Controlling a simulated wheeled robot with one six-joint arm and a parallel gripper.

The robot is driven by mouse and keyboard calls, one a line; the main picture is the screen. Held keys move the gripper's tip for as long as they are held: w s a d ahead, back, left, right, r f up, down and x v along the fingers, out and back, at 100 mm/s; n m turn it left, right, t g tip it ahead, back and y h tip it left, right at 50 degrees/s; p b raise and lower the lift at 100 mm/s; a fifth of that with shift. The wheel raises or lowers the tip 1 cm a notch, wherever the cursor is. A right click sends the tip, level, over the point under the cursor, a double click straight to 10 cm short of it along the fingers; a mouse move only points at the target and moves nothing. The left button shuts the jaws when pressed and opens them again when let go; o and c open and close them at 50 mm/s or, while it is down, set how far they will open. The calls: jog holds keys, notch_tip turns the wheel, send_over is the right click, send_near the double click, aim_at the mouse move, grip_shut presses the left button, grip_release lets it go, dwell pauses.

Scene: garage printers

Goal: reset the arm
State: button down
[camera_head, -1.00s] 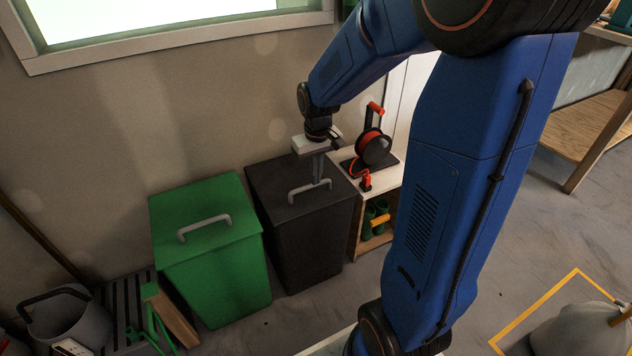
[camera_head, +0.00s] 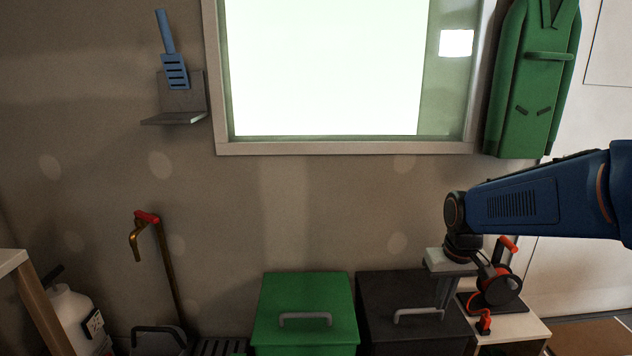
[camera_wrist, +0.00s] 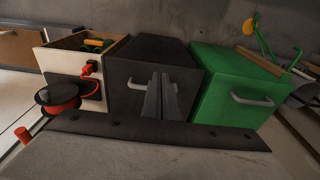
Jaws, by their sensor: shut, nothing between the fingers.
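My arm, blue with black joints, reaches in from the right in the head view. My gripper (camera_head: 439,309) points down over the black bin (camera_head: 415,335) and its fingers are together with nothing between them. The fingertips overlap the black bin's grey handle in the picture, and I cannot tell whether they touch it. In the wrist view my gripper (camera_wrist: 161,88) shows as two grey fingers side by side in front of the black bin (camera_wrist: 128,70), partly hiding the handle. The black bin's lid is down.
A green bin (camera_head: 305,340) with a lid stands left of the black bin. A red and black cable reel (camera_head: 497,286) sits on a low cabinet (camera_head: 520,328) close behind my wrist at right. A window (camera_head: 325,70) and green jacket-like thing (camera_head: 530,80) are on the wall.

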jog(key=s+a+r+t, duration=0.1)
jog(key=s+r, duration=0.1)
jog(key=s, duration=0.7)
jog(key=s+a+r+t, duration=0.1)
jog(key=s+r+t, duration=0.1)
jog(key=s, duration=0.8)
jog(key=shift+s+a+r, duration=0.25)
jog(key=shift+a+r, duration=0.15)
